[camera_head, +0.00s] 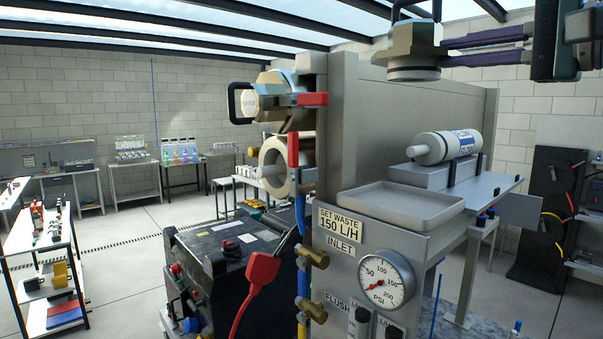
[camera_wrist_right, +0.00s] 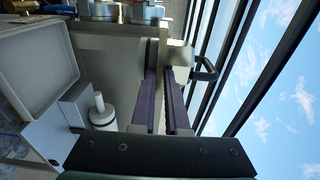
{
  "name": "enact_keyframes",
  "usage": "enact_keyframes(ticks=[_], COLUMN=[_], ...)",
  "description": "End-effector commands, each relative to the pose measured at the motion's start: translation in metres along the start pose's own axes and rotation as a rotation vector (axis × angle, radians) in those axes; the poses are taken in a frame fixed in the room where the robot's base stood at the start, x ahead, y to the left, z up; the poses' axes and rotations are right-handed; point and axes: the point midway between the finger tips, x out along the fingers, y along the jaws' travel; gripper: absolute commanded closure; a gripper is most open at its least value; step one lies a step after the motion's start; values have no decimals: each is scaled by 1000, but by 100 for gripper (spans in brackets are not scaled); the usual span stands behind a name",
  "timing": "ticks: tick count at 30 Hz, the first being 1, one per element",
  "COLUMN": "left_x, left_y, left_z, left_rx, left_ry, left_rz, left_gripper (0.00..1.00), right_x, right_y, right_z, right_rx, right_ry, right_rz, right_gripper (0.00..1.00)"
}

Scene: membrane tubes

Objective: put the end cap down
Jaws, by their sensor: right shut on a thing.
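My right gripper (camera_head: 446,44) comes in from the upper right, shut on the end cap (camera_head: 413,58). The end cap is a beige and grey round piece with a dark handle on top, held in the air above the equipment. In the right wrist view, the two purple fingers (camera_wrist_right: 164,80) grip the end cap (camera_wrist_right: 178,53), and its black handle (camera_wrist_right: 205,70) sticks out to the right. An empty grey tray (camera_head: 400,206) sits below on the skid's front ledge. The tray also shows in the right wrist view (camera_wrist_right: 40,70). My left gripper is not in view.
A white cylinder with blue lettering (camera_head: 433,149) lies on a grey block behind the tray. A tall grey panel (camera_head: 405,120) stands behind. At left are an open tube end (camera_head: 272,160) and a capped tube (camera_head: 262,101) with red levers. A pressure gauge (camera_head: 386,280) sits below the tray.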

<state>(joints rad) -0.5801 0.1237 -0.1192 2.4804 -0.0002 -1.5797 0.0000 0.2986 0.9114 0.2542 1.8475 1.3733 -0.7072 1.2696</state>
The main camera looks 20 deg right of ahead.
Motion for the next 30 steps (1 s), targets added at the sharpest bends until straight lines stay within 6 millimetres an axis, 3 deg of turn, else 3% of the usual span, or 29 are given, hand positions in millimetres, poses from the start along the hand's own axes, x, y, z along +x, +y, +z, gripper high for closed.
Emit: enact_keyframes(ticks=[3, 7, 10, 18, 30], left_x=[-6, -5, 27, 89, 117], left_y=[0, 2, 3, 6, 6], left_z=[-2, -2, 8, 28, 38], left_rx=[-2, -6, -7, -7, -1], left_ry=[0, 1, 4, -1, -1], left_rz=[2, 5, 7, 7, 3], left_gripper=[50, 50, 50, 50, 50], right_x=[-4, -5, -4, -4, -4], right_y=[-5, 22, 63, 127, 159], right_z=[-6, -7, -7, -7, -7], right_rx=[1, 8, 2, -1, -1], right_ry=[19, 23, 23, 22, 22], right_rz=[-7, -4, -7, -10, -10], right_gripper=[100, 100, 100, 100, 100])
